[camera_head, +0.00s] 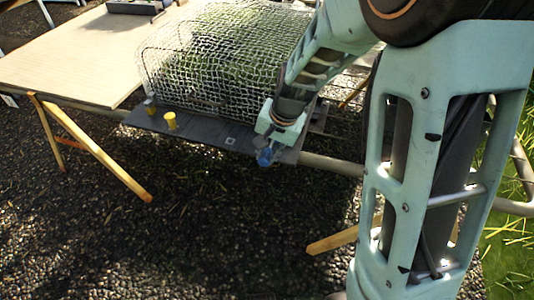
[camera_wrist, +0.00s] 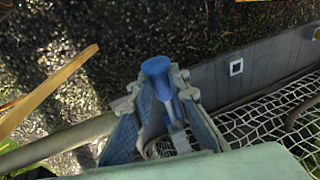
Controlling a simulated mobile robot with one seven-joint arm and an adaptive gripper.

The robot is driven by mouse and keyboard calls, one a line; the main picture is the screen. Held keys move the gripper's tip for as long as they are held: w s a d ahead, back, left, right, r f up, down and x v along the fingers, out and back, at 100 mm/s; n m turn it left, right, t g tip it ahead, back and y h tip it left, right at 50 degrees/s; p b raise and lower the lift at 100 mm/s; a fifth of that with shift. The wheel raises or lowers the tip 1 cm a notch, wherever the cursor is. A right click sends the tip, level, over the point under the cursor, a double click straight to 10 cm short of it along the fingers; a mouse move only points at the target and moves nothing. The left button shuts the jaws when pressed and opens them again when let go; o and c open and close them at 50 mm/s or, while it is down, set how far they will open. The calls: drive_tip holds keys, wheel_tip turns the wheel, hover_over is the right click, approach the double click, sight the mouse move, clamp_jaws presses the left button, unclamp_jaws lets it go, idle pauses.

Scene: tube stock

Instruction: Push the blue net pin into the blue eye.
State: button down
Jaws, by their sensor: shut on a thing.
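The blue net pin (camera_wrist: 156,67) is between the fingers of my gripper (camera_wrist: 160,92) in the wrist view, its broad round head at the fingertips. Its blue shaft runs down between the fingers. In the head view the blue pin (camera_head: 265,158) shows as a small blue shape at the tip of my gripper (camera_head: 268,145), by the right end of the dark plank (camera_head: 205,134). My gripper is shut on the pin. I cannot make out the blue eye; my fingers cover the area around the pin.
A wire net cage (camera_head: 222,55) stands behind the plank. A yellow pin (camera_head: 170,121) and a grey and yellow one (camera_head: 150,105) stand on the plank's left part, and a small square marker (camera_head: 230,141) lies nearer. A wooden table (camera_head: 75,60) is at left. Gravel is open in front.

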sight(270, 148)
drive_tip(key=shift+w+d, duration=0.35)
drive_tip(key=shift+w, duration=0.55)
drive_tip(key=shift+w+d, duration=0.3)
drive_tip(key=shift+w, duration=0.65)
drive_tip(key=shift+w+d, duration=0.35)
drive_tip(key=shift+w, duration=0.55)
idle(1.1)
drive_tip(key=c, duration=0.7)
unclamp_jaws()
drive_tip(key=shift+s, duration=0.1)
drive_tip(key=shift+s+a, duration=0.2)
drive_tip(key=shift+s, duration=0.3)
drive_tip(key=shift+s+a, duration=0.2)
drive_tip(key=shift+s, duration=0.3)
drive_tip(key=shift+s+a, duration=0.3)
drive_tip(key=shift+s, duration=0.6)
drive_tip(key=shift+s+a, duration=0.35)
drive_tip(key=shift+s, duration=0.5)
drive_tip(key=shift+s+a, duration=0.3)
drive_tip(key=shift+s, duration=0.6)
